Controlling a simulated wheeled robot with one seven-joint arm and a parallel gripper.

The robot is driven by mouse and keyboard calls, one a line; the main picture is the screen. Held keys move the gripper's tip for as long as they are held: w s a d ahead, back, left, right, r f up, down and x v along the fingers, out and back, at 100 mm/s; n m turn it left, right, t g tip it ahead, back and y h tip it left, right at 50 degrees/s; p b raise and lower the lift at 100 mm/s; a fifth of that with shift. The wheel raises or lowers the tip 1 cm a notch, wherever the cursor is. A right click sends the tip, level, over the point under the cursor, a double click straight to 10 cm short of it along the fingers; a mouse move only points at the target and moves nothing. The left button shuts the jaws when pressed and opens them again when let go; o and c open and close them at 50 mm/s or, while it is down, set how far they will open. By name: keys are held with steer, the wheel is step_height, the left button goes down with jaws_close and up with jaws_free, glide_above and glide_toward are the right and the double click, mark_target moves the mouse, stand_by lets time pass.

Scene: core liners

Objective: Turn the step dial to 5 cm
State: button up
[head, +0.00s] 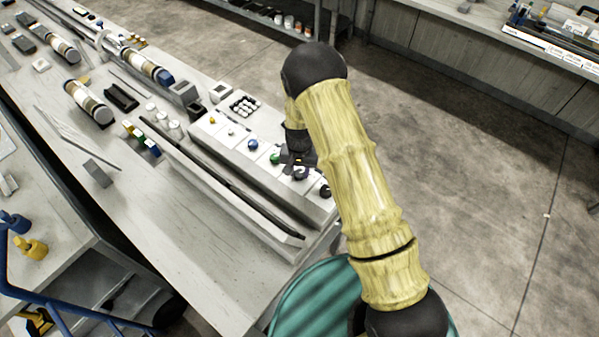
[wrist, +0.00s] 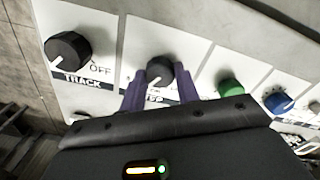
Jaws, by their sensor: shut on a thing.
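The step dial (wrist: 160,71) is a dark grey round knob on a white plate of the control panel. Its label in the wrist view is partly hidden by my gripper, with only the end of the word showing. My gripper (wrist: 160,82) has its two purple fingers on either side of this knob, shut on it. A white pointer mark shows on the knob. The scale around it is too small to read. In the head view my gripper (head: 299,166) is over the near end of the panel, and my arm partly covers the area.
The black track dial (wrist: 68,50), by an OFF mark, is left of the step dial in the wrist view. A green knob (wrist: 230,88) and a blue knob (wrist: 278,102) are close on the right. Core pieces and small blocks lie farther along the bench (head: 180,235).

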mark_target(299, 172)
steer(key=shift+m+b, duration=0.3)
steer(key=shift+m, duration=1)
steer(key=o, duration=1)
steer(key=shift+c, duration=0.2)
steer(key=shift+r, duration=0.15)
step_height(299, 172, up, 17)
steer(key=b, duration=0.3)
steer(key=shift+w, duration=0.1)
